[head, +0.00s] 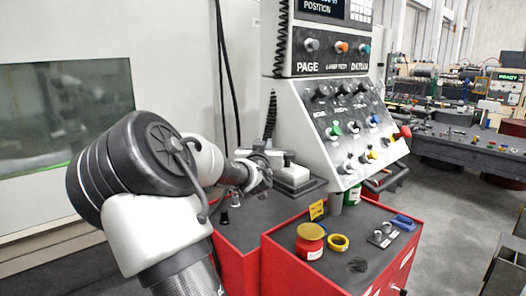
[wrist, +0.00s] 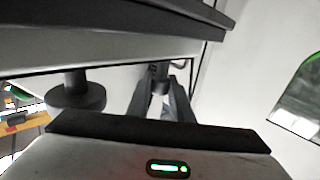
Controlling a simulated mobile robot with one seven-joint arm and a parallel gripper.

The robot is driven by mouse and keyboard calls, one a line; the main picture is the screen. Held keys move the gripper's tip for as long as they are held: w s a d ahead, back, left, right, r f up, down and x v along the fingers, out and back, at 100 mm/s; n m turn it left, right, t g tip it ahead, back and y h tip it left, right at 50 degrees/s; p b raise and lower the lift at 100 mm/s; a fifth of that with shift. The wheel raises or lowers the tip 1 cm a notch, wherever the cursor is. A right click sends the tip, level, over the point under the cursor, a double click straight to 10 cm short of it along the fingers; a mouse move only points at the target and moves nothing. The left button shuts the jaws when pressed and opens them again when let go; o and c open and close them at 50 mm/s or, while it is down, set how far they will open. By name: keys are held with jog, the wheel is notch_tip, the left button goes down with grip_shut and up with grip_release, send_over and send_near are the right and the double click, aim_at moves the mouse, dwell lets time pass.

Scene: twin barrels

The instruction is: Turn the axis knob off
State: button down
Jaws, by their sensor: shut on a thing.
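The control panel (head: 335,125) is a sloped pale console with a row of black knobs (head: 340,90) above coloured ones. The lettering under the black knobs is too small to tell which is the axis knob. My gripper (head: 262,172) is to the left of the console's lower part, beside a pale block. In the wrist view its dark fingers (wrist: 163,108) are close together around a dark, stubby, knob-like part (wrist: 159,75) below a dark ledge. I cannot tell whether this part is the axis knob. Its gripped end is partly hidden by the fingers.
Another dark round knob (wrist: 76,92) stands to the left in the wrist view. A red cabinet (head: 300,265) bears a red jar (head: 310,245), a yellow ring (head: 338,243) and a blue part (head: 403,222). A pale block (head: 292,176) is close to my gripper.

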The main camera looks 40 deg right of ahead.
jog(key=shift+a+f+n, duration=0.1)
jog(key=shift+n, duration=0.2)
jog(key=c, duration=1.6)
grip_release()
jog(key=shift+o, duration=0.2)
jog(key=p+v, duration=0.3)
jog(key=v, duration=1.4)
jog(key=shift+s, duration=0.35)
jog(key=shift+y, duration=0.3)
